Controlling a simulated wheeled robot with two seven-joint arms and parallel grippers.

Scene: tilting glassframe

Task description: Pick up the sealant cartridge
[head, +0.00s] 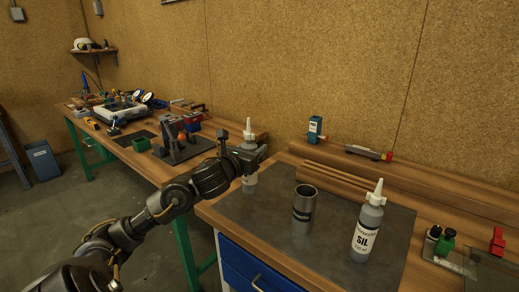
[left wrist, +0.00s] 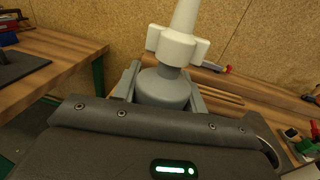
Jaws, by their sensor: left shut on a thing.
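My left gripper (head: 252,155) is shut on a grey sealant cartridge (head: 249,181) with a white nozzle. A similar cartridge marked SIL (head: 367,232) stands upright on the mat, to the right and nearer. My right gripper is not in view.
An open grey metal cylinder (head: 304,211) stands on the dark mat (head: 330,262) between the two cartridges. Small red and green items sit at the right. Another cluttered bench (head: 150,160) is at the left.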

